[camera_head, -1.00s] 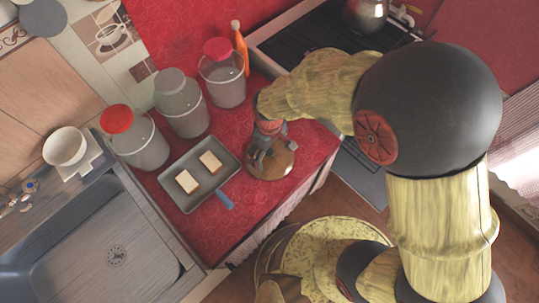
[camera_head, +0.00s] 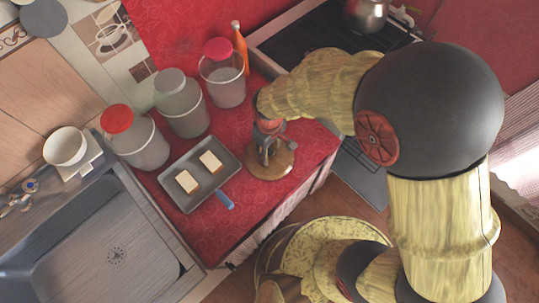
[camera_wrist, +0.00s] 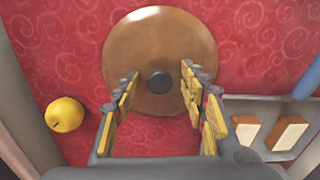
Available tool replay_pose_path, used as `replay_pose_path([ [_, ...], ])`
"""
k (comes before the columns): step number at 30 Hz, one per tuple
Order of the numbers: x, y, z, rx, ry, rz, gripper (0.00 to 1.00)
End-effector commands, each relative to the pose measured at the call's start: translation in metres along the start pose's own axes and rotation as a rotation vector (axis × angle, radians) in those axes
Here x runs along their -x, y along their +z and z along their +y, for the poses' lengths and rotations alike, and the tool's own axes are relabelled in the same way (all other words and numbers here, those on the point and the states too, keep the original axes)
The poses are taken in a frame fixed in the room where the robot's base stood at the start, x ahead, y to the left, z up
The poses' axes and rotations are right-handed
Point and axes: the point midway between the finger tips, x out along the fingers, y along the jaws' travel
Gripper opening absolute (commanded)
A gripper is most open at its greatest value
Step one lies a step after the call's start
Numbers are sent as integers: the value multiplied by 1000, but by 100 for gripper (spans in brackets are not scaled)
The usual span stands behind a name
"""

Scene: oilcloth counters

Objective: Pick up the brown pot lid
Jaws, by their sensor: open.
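The brown pot lid (camera_head: 272,166) lies on the red counter, to the right of the grey tray. It also shows in the wrist view as a round brown disc (camera_wrist: 160,40) with a dark knob (camera_wrist: 159,81) at its middle. My gripper (camera_wrist: 160,85) is open above the lid, with the knob between the fingertips in the picture. In the head view my gripper (camera_head: 268,150) hangs over the lid and hides part of it. I cannot tell whether the fingertips touch the lid.
A grey tray (camera_head: 207,190) with two bread pieces and a blue handle (camera_head: 224,201) lies beside the lid. Several canisters, one of them red-lidded (camera_head: 118,120), stand behind. A sink (camera_head: 110,250) is at left.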

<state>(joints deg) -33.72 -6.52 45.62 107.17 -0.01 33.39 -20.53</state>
Motion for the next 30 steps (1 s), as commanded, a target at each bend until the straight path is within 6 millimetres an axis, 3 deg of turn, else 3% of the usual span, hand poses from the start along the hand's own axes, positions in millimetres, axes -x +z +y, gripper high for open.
replay_pose_path([
  [14, -9, 8, -3, 0, -6, -18, 0],
  [30, -10, 9, -4, 0, -8, -22, 0],
])
